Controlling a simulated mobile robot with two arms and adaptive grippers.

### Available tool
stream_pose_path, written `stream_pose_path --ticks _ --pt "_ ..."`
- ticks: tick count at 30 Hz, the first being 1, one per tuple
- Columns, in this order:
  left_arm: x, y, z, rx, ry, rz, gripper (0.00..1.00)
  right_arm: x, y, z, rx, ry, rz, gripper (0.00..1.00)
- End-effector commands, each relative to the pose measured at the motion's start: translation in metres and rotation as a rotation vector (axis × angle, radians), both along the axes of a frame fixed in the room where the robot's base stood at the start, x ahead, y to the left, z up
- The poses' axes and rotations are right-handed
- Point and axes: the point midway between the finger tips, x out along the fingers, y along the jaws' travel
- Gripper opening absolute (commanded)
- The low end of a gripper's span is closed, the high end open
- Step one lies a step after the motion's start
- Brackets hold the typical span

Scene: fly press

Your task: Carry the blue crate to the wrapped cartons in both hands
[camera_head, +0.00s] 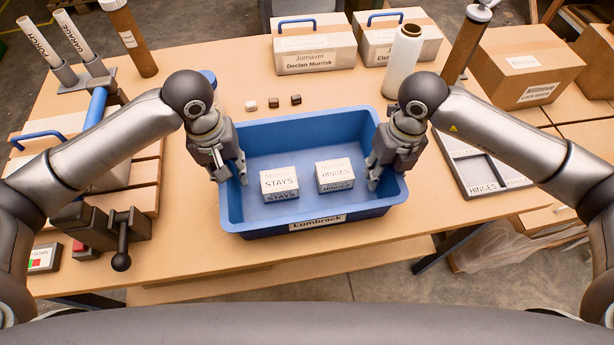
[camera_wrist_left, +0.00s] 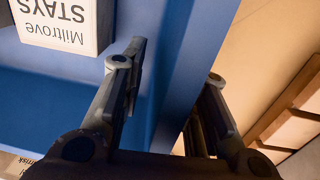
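The blue crate (camera_head: 308,226) sits on the workbench. It holds a white STAYS box (camera_head: 279,181) and a white HINGES box (camera_head: 335,175). My left gripper (camera_head: 231,174) straddles the crate's left wall, one finger inside and one outside; in the left wrist view its fingers (camera_wrist_left: 172,75) stand apart with the blue wall between them and a gap on the inner side. My right gripper (camera_head: 385,175) is at the right wall, its fingers apart there; contact is unclear. Two pale cartons with blue handles, one marked Jornavel (camera_head: 314,48) and another (camera_head: 398,40), stand at the back.
A roll of clear film (camera_head: 403,62) stands behind the crate's right end. A vise-like press (camera_head: 112,228) is at left, a divided tray (camera_head: 478,168) at right. A brown Miltrove carton (camera_head: 528,66) stands at back right.

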Motion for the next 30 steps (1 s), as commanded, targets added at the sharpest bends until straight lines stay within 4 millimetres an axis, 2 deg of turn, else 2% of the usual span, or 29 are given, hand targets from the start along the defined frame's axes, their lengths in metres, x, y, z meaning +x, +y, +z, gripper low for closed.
stream_pose_path --ticks 3,10,30 --pt "-0.0001 -0.0002 0.0001 0.000 0.000 0.000 0.29 0.0000 0.0000 0.0000 0.000 0.000 0.000 0.29" --pt "0.0000 -0.0002 0.0003 0.000 0.000 0.000 0.00 -0.0001 -0.0001 0.0002 0.000 0.001 0.000 0.00" --pt "0.0007 -0.0005 0.0038 -0.002 -0.002 -0.001 0.00 0.0007 0.0001 0.0036 0.001 -0.002 0.000 0.00"
